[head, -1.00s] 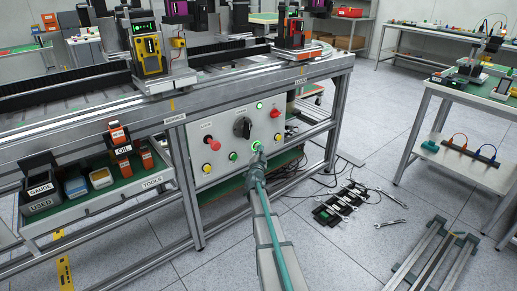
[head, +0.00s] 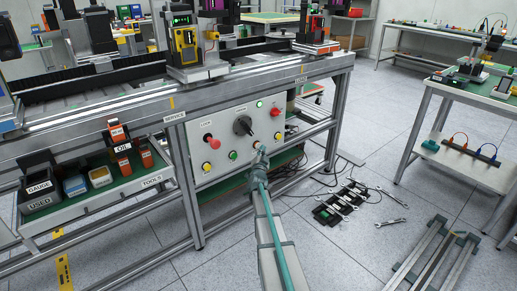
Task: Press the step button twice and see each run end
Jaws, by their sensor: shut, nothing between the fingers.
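The control panel (head: 222,164) is on the front of the rail frame. Along its lower row are a yellow button (head: 207,168), a green button (head: 233,155), a pale button (head: 257,144) and an orange button (head: 278,136). Their small labels are unreadable, so I cannot tell which is the step button. My gripper (head: 262,151) is shut and empty, its tip just below and right of the pale button; contact cannot be told. Above are a red knob (head: 209,139), a black rotary switch (head: 243,126), a green lamp (head: 259,104) and a red button (head: 275,112).
A carriage with a yellow unit (head: 186,45) stands on the rail above the panel. A tools shelf (head: 145,190) with bins juts out at left.

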